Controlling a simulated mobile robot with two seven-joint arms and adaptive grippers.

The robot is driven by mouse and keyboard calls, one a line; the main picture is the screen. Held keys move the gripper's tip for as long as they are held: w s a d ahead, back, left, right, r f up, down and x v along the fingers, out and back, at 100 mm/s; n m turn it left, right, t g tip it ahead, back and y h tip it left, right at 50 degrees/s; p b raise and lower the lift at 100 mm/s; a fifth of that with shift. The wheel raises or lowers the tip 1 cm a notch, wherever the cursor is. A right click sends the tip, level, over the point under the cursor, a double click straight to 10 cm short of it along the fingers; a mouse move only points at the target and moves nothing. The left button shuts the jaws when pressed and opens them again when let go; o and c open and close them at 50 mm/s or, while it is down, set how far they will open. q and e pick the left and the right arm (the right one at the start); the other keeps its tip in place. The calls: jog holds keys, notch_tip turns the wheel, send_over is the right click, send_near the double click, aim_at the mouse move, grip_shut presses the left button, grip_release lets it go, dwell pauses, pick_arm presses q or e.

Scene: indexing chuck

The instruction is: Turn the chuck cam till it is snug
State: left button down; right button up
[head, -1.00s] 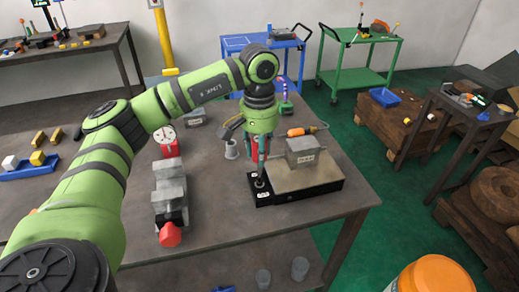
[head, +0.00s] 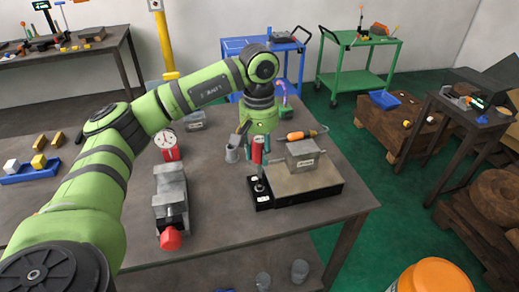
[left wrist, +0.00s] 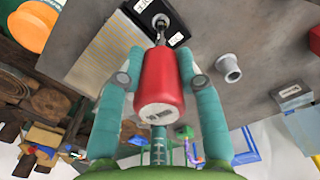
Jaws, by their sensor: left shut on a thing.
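The chuck fixture is a black base (head: 310,195) with a tan plate and a grey block (head: 306,160) on it. Its cam (head: 259,185) is a small metal post at the base's left corner; it also shows at the top of the left wrist view (left wrist: 160,20). My left gripper (head: 257,149) stands above that corner, pointing down. Its teal fingers are shut on a red handle (left wrist: 160,80) with a pale label. The handle's narrow end lines up with the cam; I cannot tell whether they touch. My right gripper is not in view.
A grey vise (head: 169,190) with a red end and a red dial gauge (head: 166,145) stand left of the fixture. An orange-handled tool (head: 302,134) lies behind the block.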

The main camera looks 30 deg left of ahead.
pick_arm(q)
jog(key=n, duration=0.5)
jog(key=shift+n, duration=0.3)
jog(key=n, duration=0.9)
jog(key=shift+n+p, duration=0.4)
jog(key=n, duration=0.4)
jog(key=shift+n, duration=0.3)
jog(key=shift+f, duration=0.15)
jog(key=shift+f, duration=0.35)
jog(key=shift+f+b, duration=0.3)
jog(key=shift+b, duration=0.2)
